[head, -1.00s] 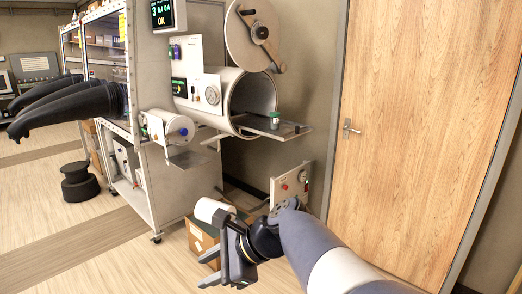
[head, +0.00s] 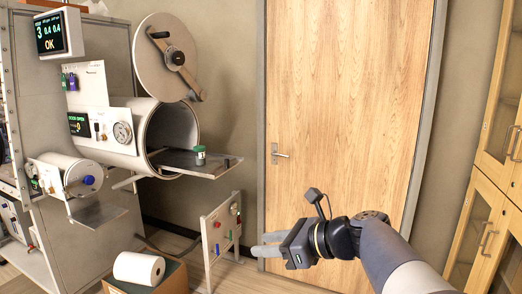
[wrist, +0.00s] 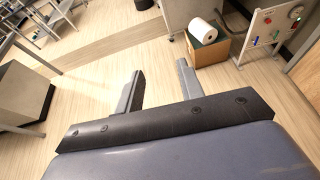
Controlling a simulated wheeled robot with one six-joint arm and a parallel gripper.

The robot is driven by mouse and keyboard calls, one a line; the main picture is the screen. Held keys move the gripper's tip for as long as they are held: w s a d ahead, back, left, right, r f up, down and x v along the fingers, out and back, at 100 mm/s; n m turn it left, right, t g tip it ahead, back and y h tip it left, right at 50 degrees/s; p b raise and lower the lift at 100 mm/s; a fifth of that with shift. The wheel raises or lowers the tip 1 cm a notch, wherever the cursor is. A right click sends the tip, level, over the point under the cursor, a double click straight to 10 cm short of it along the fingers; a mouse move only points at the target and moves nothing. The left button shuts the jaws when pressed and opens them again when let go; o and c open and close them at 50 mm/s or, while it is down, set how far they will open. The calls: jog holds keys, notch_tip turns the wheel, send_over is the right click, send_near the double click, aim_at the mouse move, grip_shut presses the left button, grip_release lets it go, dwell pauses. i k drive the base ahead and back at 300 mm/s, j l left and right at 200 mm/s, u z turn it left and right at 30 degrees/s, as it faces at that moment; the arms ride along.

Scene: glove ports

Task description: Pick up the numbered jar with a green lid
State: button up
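A small jar with a green lid (head: 200,155) stands upright on the flat tray (head: 222,168) that sticks out of the open round chamber (head: 168,135). Any number on the jar is too small to read. My gripper (head: 262,245) is in front of the wooden door, lower and to the right of the jar, and well apart from it. In the wrist view my gripper (wrist: 157,85) shows two spread fingers with only floor between them. The jar does not show in the wrist view.
The chamber's round door (head: 168,57) stands swung open above the tray. A small panel stand (head: 222,228) is below the tray. A cardboard box (head: 172,280) with a white roll (head: 138,268) is on the floor. A wooden cabinet (head: 485,200) stands at the right.

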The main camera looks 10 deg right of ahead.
aim_at(200, 157)
jog(key=i+j+z, duration=0.4)
jog(key=i+j, duration=0.15)
jog(key=i+j+z, duration=0.2)
jog(key=j, duration=0.3)
jog(key=i+j+z, duration=0.15)
jog(key=i+j, duration=0.15)
jog(key=j, duration=0.15)
jog(key=i+j+z, duration=0.2)
jog(key=j, duration=0.25)
jog(key=i+j, duration=0.1)
jog(key=j, duration=0.2)
jog(key=i+j, duration=0.15)
jog(key=j, duration=0.15)
jog(key=i+j, duration=0.1)
jog(key=j, duration=0.2)
jog(key=i+j, duration=0.15)
jog(key=j, duration=0.15)
